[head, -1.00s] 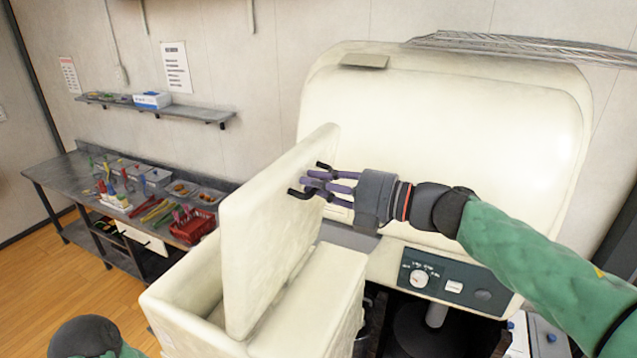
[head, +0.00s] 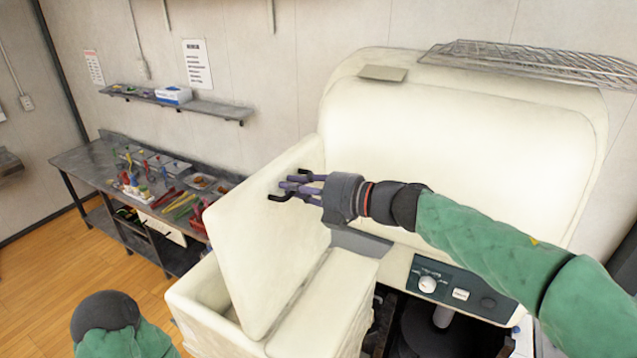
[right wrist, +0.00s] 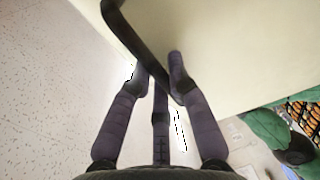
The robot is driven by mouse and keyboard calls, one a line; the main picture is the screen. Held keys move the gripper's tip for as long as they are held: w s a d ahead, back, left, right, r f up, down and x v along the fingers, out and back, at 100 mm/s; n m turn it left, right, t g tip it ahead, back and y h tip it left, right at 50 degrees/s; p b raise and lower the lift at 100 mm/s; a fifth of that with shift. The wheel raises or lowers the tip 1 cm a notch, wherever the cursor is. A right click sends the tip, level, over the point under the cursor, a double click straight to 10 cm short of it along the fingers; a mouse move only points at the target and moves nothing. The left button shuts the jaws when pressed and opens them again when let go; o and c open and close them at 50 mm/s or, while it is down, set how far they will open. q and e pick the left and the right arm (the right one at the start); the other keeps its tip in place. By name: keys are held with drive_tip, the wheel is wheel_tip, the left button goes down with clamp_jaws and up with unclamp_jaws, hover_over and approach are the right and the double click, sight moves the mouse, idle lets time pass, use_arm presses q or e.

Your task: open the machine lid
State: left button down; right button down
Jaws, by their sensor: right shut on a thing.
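The cream machine (head: 450,150) stands at the right, with a box-shaped part (head: 330,300) at its front left. That part's lid (head: 255,245) is a thick cream panel, raised and tilted over the box, with the box's opening showing at its left. My right gripper (head: 296,186) is shut on the dark handle (head: 277,197) on the lid's face. In the right wrist view the fingers (right wrist: 160,78) close around the black handle bar (right wrist: 135,45). My left forearm (head: 110,325) shows at the bottom left; its gripper is out of frame.
A grey workbench (head: 85,160) with trays and utensils stands at the back left, under a wall shelf (head: 215,107). A wire rack (head: 540,62) lies on top of the machine. A control panel (head: 460,287) is below my right arm. Wooden floor is clear at left.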

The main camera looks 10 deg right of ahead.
drive_tip(key=shift+x, duration=1)
drive_tip(key=c, duration=1.4)
unclamp_jaws()
drive_tip(key=shift+r, duration=0.1)
